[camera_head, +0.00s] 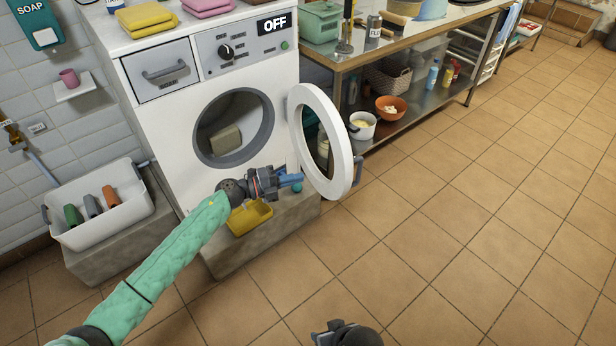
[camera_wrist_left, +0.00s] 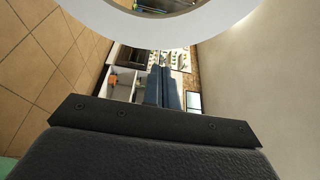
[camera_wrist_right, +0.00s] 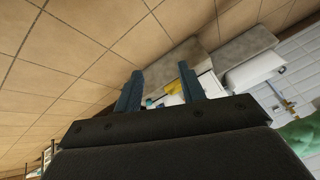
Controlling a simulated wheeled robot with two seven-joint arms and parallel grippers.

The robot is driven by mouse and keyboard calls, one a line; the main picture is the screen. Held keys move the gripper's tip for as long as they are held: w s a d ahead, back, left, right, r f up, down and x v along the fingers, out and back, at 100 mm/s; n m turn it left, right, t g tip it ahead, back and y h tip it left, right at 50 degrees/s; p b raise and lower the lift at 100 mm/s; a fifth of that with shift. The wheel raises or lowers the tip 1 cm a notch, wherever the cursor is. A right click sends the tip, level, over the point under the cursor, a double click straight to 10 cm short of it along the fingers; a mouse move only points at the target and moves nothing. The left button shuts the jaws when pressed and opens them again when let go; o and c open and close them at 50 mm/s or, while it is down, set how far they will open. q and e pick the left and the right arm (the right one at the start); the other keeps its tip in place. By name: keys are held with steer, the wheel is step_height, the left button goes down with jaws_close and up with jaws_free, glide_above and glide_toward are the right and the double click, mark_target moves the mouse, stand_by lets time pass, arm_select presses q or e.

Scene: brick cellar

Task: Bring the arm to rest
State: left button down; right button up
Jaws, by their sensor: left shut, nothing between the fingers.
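My left arm in its green sleeve reaches in from the left in the head view. Its gripper (camera_head: 290,180) is in front of the washing machine (camera_head: 170,130), below the drum opening and left of the open round door (camera_head: 349,165). Its blue fingers are together and empty; they also show together in the left wrist view (camera_wrist_left: 163,88), with the pale door ring close above. My right gripper shows only as a dark part at the bottom edge of the head view. In the right wrist view its fingers (camera_wrist_right: 160,90) are apart with nothing held between them.
A grey-brown item (camera_head: 226,139) lies in the drum. A yellow tray (camera_head: 249,217) sits on the stone plinth below my left gripper. A white basin (camera_head: 100,215) stands left; a workbench (camera_head: 400,45) stands right. The tiled floor at right is clear.

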arm_select(q)
steer(key=s+v, duration=0.1)
steer(key=v, duration=0.5)
steer(key=shift+b, duration=0.4)
arm_select(e)
steer(key=shift+w+a+f, duration=0.1)
steer(key=shift+w+f, duration=0.05)
steer(key=shift+f, duration=0.95)
steer(key=shift+w+a+f, duration=0.1)
steer(key=shift+w+f, duration=0.05)
steer(key=shift+f, duration=0.9)
